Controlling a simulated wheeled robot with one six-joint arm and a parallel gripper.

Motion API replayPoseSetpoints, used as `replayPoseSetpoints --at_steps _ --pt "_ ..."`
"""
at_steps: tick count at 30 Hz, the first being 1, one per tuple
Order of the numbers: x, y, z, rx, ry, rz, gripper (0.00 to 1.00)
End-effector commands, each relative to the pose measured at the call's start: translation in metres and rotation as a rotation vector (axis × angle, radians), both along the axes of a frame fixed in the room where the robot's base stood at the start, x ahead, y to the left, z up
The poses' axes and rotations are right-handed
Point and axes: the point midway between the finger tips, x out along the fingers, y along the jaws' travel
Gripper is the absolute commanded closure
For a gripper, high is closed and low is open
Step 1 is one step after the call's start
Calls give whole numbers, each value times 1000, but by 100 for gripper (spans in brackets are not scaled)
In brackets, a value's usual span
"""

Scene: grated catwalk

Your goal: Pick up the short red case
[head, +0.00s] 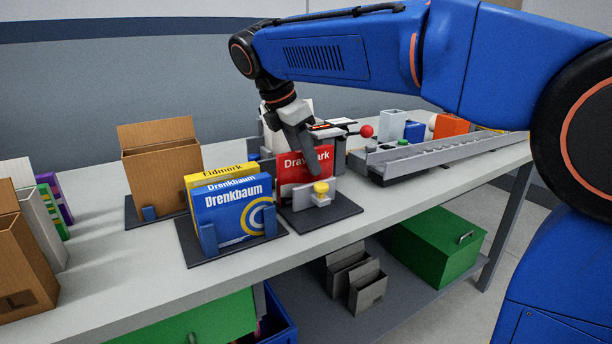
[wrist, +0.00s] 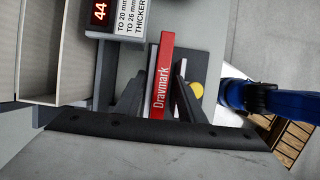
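The red case (head: 292,172), marked Dravmark, stands upright on a dark base plate among grey holder parts on the bench. In the wrist view its red spine (wrist: 165,75) runs between my two dark fingers. My gripper (head: 312,168) reaches down from above, and one finger crosses the front of the case in the head view. In the wrist view my gripper (wrist: 164,78) is open around the case, with a gap seen on the right side. On the left I cannot tell whether the finger touches. The fingers hide part of the case.
A yellow knob (head: 321,188) on a grey block stands close in front of the case. Blue and yellow cases (head: 230,212) stand in a holder to the left. A device with a red ball (head: 366,131) and a long grey rail (head: 440,150) lie to the right.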

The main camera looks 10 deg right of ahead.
Motion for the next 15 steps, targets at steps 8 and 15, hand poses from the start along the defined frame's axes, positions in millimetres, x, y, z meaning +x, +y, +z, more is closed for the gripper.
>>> replayPoseSetpoints --at_steps 8,15 --pt "0 0 0 0 0 0 100" --pt "0 0 1 0 0 0 100"
